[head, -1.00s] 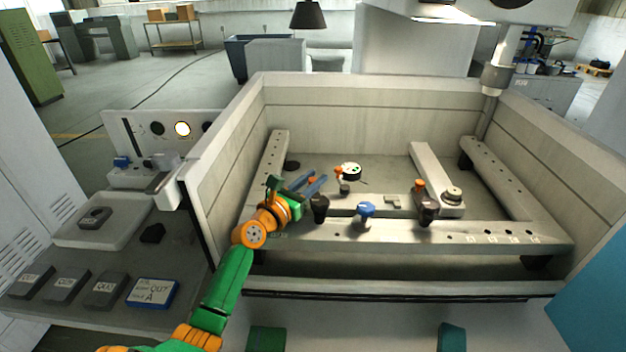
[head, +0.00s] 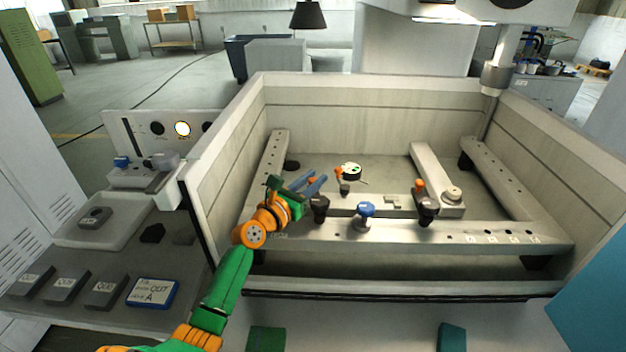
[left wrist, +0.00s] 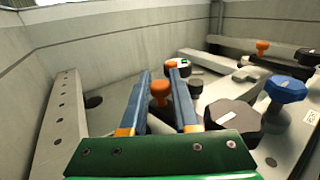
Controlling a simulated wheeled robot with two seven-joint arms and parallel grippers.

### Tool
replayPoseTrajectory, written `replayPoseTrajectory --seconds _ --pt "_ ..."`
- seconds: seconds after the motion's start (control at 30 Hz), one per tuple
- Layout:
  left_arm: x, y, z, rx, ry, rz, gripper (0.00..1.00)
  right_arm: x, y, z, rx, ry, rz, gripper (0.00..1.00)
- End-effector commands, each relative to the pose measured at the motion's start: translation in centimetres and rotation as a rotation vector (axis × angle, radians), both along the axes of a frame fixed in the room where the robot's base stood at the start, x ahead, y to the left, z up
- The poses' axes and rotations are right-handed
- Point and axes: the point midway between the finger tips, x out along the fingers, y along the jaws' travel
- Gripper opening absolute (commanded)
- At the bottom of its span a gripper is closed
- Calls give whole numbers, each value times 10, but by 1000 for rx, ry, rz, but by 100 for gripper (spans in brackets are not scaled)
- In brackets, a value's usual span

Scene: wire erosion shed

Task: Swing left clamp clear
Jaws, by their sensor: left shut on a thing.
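The left clamp (head: 319,209) is a dark block on the front rail of the machine tank; it also shows in the left wrist view (left wrist: 233,115). Its orange knob (left wrist: 160,89) stands between the blue fingers of my left gripper (head: 317,179). The gripper (left wrist: 160,78) is shut on that knob, reaching in over the tank's left front. The knob's lower part is partly hidden by the fingers. A similar right clamp (head: 427,207) with an orange knob sits farther right on the rail. My right gripper is not in view.
A blue knob (head: 366,210) stands on the front rail (head: 390,234), right of the left clamp. A round white-topped part (head: 350,171) lies behind it. Tank walls (head: 222,160) rise at left and back. A side table (head: 60,310) holds grey blocks and a label.

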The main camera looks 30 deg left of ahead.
Motion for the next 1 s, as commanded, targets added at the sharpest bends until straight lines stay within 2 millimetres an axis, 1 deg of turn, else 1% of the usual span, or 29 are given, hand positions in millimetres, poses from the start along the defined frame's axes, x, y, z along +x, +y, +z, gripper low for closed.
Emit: replayPoseTrajectory --seconds 0.07,0.2,0.3,0.43,0.67,0.7,0.73,1.0 --pt "1 -1 -3 0 1 -11 0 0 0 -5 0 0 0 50" --pt "7 -6 -10 2 -1 -113 0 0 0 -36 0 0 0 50" --pt "11 -11 -8 1 0 -194 0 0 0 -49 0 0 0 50" --pt "12 -15 -2 0 -1 -244 0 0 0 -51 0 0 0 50" --pt "12 -16 0 0 1 -246 0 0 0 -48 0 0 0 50" --pt "12 -16 0 0 1 -246 37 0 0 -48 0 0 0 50" --pt "12 -16 0 0 1 -246 41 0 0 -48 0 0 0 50" --pt "12 -16 0 0 0 -245 41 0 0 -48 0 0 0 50"
